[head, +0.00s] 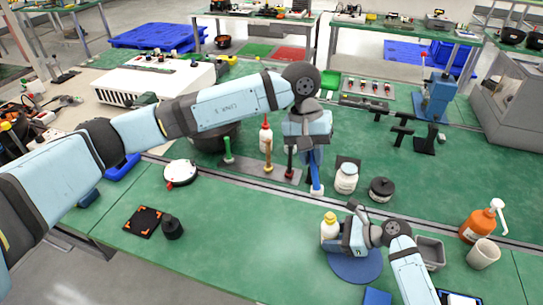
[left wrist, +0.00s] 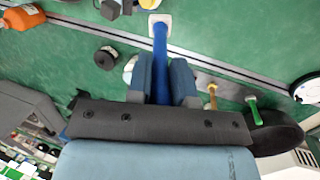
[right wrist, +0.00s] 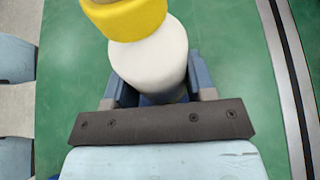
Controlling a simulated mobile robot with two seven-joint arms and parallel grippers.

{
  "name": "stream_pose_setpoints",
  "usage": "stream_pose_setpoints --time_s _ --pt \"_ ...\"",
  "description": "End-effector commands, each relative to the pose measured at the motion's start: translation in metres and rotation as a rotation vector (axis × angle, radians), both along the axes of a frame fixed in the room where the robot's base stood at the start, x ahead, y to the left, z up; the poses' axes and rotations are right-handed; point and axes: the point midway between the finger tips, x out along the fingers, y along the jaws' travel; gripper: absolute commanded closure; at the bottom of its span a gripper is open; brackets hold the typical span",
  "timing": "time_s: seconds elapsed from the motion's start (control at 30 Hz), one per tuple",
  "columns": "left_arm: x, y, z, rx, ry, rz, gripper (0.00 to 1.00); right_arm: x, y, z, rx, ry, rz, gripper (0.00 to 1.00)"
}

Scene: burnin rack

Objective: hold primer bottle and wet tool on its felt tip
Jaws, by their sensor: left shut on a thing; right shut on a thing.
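My left gripper (head: 316,162) is shut on a blue-handled tool (head: 315,178) that hangs down with a pale, squarish end. The same tool shows in the left wrist view (left wrist: 160,62), between the fingers, its pale end pointing away. My right gripper (head: 343,243) is shut on the white primer bottle (head: 329,231) with a yellow top. The bottle stands upright at the edge of a round blue mat (head: 357,269); contact with the mat is unclear. The right wrist view shows its white body (right wrist: 150,62) and yellow top (right wrist: 125,20). The tool's end is above and apart from the bottle.
A white jar (head: 346,180) and a black round container (head: 381,190) stand right of the tool. A rack (head: 256,172) with upright tools is to its left. An orange pump bottle (head: 478,225) and beige cup (head: 484,253) stand at right. The front middle of the green table is clear.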

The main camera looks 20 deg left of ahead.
Motion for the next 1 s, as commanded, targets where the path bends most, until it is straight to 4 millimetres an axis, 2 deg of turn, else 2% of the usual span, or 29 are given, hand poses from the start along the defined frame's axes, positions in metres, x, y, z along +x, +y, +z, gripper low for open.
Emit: stream_pose_setpoints --time_s 0.03,0.1,0.23,0.47,0.8,1.0 --pt "-0.002 -0.014 0.006 -0.019 0.013 -0.005 1.0 0.0 -0.001 -0.001 -0.002 0.001 0.0 0.63" --pt "-0.004 -0.026 0.012 -0.036 0.027 -0.005 1.0 0.0 -0.001 -0.001 -0.002 0.001 0.0 0.63" --pt "-0.007 -0.038 0.017 -0.051 0.043 -0.007 1.0 0.0 -0.001 -0.001 -0.002 0.001 0.0 0.63" --pt "-0.008 -0.038 0.008 -0.052 0.046 -0.006 1.0 0.0 -0.001 -0.001 -0.002 0.001 0.0 0.63" --pt "-0.008 -0.038 -0.026 -0.052 0.046 -0.006 1.0 0.0 -0.001 -0.001 -0.002 0.001 0.0 0.63" --pt "-0.008 -0.038 -0.04 -0.052 0.044 -0.006 1.0 0.0 -0.001 -0.001 -0.002 0.001 0.0 0.63"
